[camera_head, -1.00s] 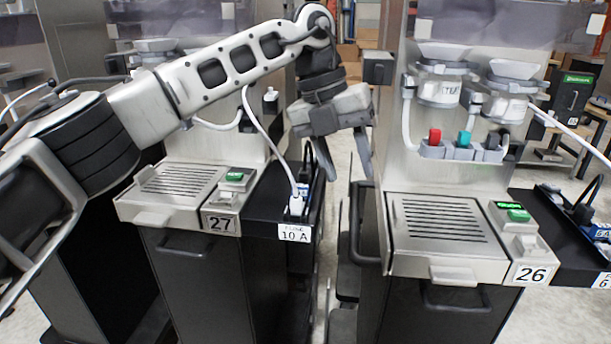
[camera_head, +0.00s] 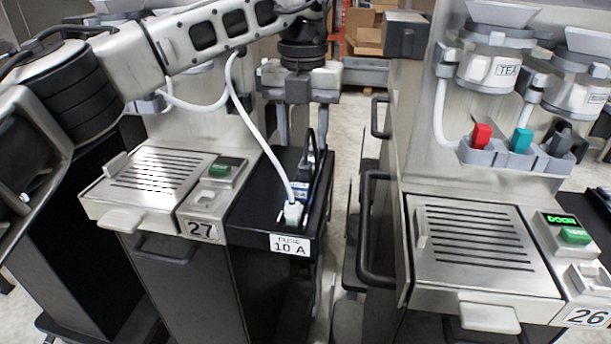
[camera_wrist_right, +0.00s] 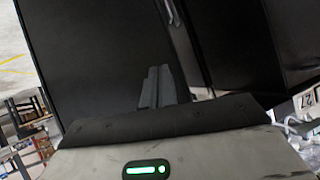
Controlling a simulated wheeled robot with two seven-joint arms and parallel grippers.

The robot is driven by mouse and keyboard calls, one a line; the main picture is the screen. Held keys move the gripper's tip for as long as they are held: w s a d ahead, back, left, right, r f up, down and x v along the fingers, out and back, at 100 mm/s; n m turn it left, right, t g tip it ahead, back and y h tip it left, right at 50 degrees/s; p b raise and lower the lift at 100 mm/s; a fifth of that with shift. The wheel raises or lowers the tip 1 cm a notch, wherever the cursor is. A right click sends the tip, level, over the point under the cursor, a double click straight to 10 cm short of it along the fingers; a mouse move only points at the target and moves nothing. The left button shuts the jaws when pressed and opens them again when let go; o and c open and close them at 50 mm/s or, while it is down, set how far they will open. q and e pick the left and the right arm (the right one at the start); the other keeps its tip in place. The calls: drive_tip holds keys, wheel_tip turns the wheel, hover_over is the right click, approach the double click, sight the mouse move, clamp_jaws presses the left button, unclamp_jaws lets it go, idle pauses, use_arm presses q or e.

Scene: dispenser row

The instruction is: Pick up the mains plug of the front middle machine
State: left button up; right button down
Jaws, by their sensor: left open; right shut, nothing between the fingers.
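Machine 27 (camera_head: 150,185) stands left of centre and machine 26 (camera_head: 475,250) at the right; the view does not settle which one is the front middle machine. A white mains plug (camera_head: 293,213) with a white cable (camera_head: 256,128) sits upright on the black side shelf (camera_head: 255,215) of machine 27, by the "FUSE 10 A" label. My left gripper (camera_head: 303,122) is open, fingers down, above and behind this plug, apart from it. My right gripper (camera_wrist_right: 157,88) is shut and empty in the right wrist view, in front of black panels.
A black cable or handle (camera_head: 310,155) and a blue-labelled part (camera_head: 292,190) stand close behind the white plug. A dark handle (camera_head: 375,230) sticks out from machine 26 across the narrow gap. Red, teal and dark plugs or switches (camera_head: 520,140) line machine 26.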

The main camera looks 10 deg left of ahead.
sight(305, 164)
use_arm(q)
drive_tip(key=shift+d+f, duration=0.2)
drive_tip(key=shift+f, duration=3)
clamp_jaws()
